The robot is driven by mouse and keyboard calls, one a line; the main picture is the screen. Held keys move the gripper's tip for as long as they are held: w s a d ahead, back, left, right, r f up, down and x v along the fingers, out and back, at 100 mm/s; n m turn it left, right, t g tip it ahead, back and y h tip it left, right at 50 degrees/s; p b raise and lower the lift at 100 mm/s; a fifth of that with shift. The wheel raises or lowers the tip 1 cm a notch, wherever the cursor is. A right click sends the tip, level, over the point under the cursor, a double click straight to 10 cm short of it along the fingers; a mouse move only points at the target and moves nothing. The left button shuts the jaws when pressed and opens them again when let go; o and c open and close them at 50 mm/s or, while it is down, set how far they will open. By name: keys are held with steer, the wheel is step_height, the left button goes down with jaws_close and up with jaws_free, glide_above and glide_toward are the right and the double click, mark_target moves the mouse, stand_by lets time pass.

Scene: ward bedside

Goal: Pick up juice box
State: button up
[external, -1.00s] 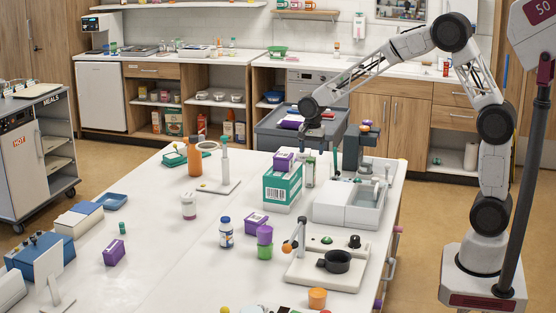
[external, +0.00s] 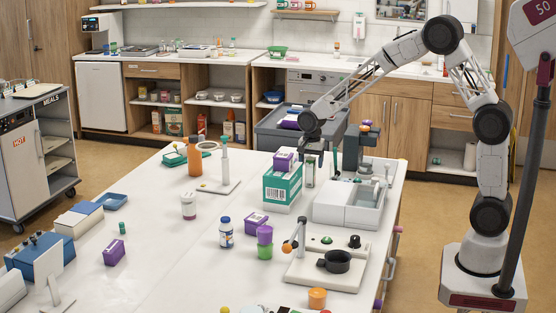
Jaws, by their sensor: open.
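No label readable as juice shows. Small purple cartons are candidates: one lies on top of a green and white box (external: 283,186), this purple carton (external: 285,160) being close left of my gripper. Another purple carton (external: 256,222) lies mid-table, and a third purple carton (external: 113,252) is at the left. A small narrow green and white carton (external: 310,172) stands upright right of the green box, just below my gripper. I cannot tell which is the juice box. My gripper (external: 315,152) is open and points down at the table's far right; its fingers are small and partly unclear.
A white tray unit (external: 345,208) stands right of the green box. An orange bottle (external: 194,156), a white stand (external: 220,186) and a blue-capped bottle (external: 226,234) stand further left. The table's left middle is mostly clear.

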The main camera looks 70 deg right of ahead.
steer(key=shift+f, duration=0.45)
steer(key=c, duration=1.1)
